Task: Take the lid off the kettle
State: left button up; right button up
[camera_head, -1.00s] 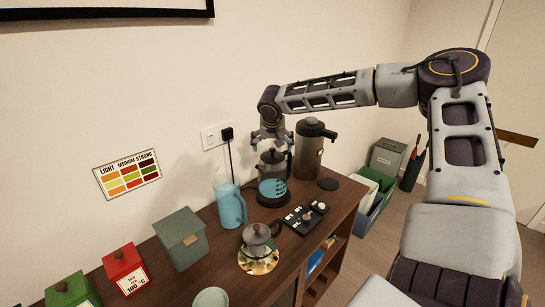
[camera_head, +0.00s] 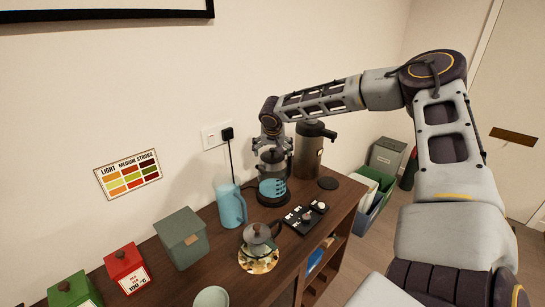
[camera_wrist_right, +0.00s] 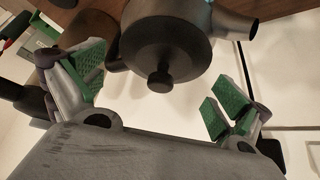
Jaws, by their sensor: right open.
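My right gripper (camera_head: 271,145) is just above the kettle. In the right wrist view its green-padded fingers (camera_wrist_right: 160,88) are spread wide, with the knob between them and nothing held. The gripper partly hides the lid in the head view. My left gripper is not in view.
A tall urn (camera_head: 308,150) stands close to the right of the kettle. A blue jug (camera_head: 231,207) is on its left. A small teapot (camera_head: 257,237) on a patterned trivet and a black panel (camera_head: 305,217) are in front. The wall is close behind.

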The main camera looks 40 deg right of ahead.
aim_at(272, 148)
jog(key=c, duration=0.9)
jog(key=shift+o, duration=0.2)
jog(key=shift+r+b, duration=0.3)
jog(key=shift+r, duration=4.7)
